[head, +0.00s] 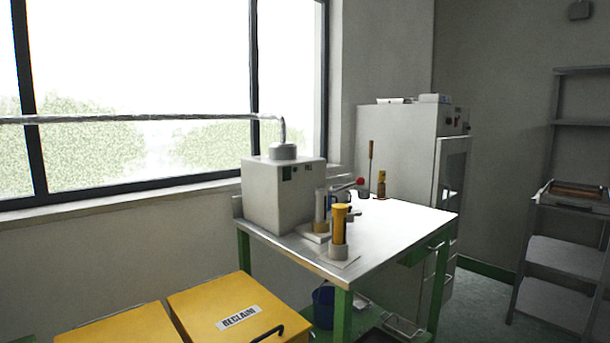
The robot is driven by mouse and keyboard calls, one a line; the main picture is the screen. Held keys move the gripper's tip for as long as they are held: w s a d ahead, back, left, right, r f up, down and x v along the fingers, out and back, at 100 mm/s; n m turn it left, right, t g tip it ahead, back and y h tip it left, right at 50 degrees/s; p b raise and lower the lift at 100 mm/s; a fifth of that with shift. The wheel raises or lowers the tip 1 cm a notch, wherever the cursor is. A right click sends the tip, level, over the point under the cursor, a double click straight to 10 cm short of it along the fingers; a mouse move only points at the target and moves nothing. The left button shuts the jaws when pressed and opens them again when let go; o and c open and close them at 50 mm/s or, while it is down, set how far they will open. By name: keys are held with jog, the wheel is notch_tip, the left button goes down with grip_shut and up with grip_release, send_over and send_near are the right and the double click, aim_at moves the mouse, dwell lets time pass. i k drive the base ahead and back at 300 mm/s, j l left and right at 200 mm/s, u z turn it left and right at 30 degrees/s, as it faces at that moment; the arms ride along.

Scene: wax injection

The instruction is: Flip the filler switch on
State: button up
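A pale grey box-shaped machine (275,198), likely the filler, stands on the left part of a white-topped table (415,222). A metal pipe (150,118) runs in from the left and bends down into its round top fitting (282,151). Small dark markings or controls (290,172) show high on its front side; I cannot make out a switch or its position. A lever with a red knob (360,181) sticks out to the right of the machine. My gripper is not in view.
A yellow cylinder (338,222) stands in a grey base near the table's front edge. Yellow bins, one labelled RECLAIM (225,310), stand at the lower left. A white cabinet (395,150) is behind the table. A shelf rack (565,250) stands right, with open floor (480,300) before it.

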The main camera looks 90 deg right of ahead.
aim_at(287, 170)
jog(key=k+l, duration=0.2)
jog(key=l, duration=0.15)
jog(key=k+l, duration=0.15)
jog(key=l, duration=0.15)
jog(key=k+l+z, duration=0.1)
jog(key=l, duration=0.25)
jog(key=k+l, duration=0.4)
jog(key=l, duration=0.3)
jog(key=k+l+z, duration=0.1)
jog(key=l, duration=0.25)
jog(key=k+l, duration=0.25)
jog(key=l+z, duration=0.05)
jog(key=l, duration=0.05)
